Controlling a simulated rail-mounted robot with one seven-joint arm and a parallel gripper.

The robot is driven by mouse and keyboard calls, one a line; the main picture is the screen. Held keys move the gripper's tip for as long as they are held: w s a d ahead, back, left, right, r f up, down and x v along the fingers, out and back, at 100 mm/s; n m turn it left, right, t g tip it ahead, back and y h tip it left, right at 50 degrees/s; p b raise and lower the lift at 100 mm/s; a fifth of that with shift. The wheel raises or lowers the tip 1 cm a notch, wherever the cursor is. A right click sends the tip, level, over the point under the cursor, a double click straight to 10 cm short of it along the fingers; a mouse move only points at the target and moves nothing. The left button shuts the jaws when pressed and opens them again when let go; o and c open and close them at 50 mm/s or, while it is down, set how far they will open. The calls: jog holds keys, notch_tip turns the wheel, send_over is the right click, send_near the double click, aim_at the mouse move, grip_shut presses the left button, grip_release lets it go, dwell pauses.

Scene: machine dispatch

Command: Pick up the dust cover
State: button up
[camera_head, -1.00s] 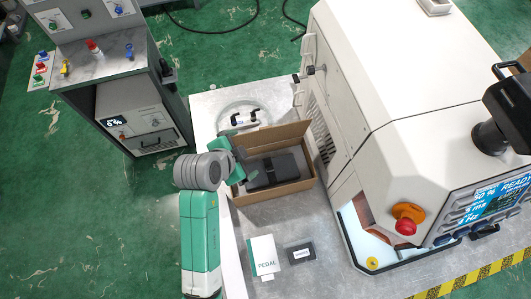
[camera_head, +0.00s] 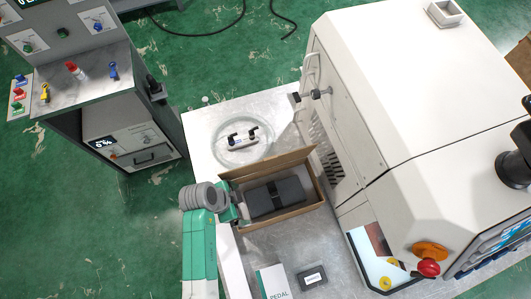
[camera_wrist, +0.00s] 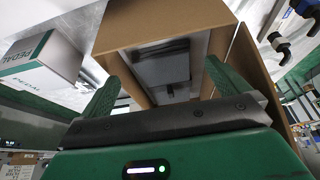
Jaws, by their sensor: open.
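The dust cover appears to be the dark grey folded bundle with a black strap (camera_head: 273,198), lying in an open cardboard box (camera_head: 297,206) on the light work table. In the wrist view the bundle (camera_wrist: 163,68) shows inside the box, ahead of my fingers. My gripper (camera_head: 236,205) is at the left end of the box in the head view, its fingertips partly hidden. In the wrist view my gripper (camera_wrist: 165,82) is open, its two green fingers spread in front of the box, with nothing between them.
The box's raised flap (camera_head: 268,162) stands along its far side. Behind it lies a clear coiled tube (camera_head: 221,157) around a white part with black fittings (camera_head: 243,140). A PEDAL carton (camera_head: 273,284) and a small dark box (camera_head: 312,277) lie in front. A large white machine (camera_head: 400,110) stands right.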

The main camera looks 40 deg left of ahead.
aim_at(275, 194)
jog(key=w+d, duration=0.1)
jog(key=w, duration=0.1)
jog(key=w+d, duration=0.2)
jog(key=w, duration=0.1)
jog(key=w+d+p, duration=0.1)
jog(key=w+d, duration=0.1)
jog(key=shift+w+d, duration=0.1)
jog(key=shift+w, duration=0.15)
jog(key=x, duration=0.3)
jog(key=w+x, duration=0.1)
jog(key=x, duration=0.1)
jog(key=shift+d, duration=0.4)
jog(key=c, duration=0.8)
jog(key=shift+s+r, duration=0.1)
jog(key=shift+r, duration=0.15)
notch_tip(275, 194, up, 7)
jog(key=shift+s+f, duration=0.15)
jog(key=s+d+b, duration=0.1)
jog(key=s+d, duration=0.1)
jog(key=s, duration=0.7)
jog(key=s+d+b, duration=0.1)
jog(key=s+d, duration=0.2)
jog(key=s, duration=0.7)
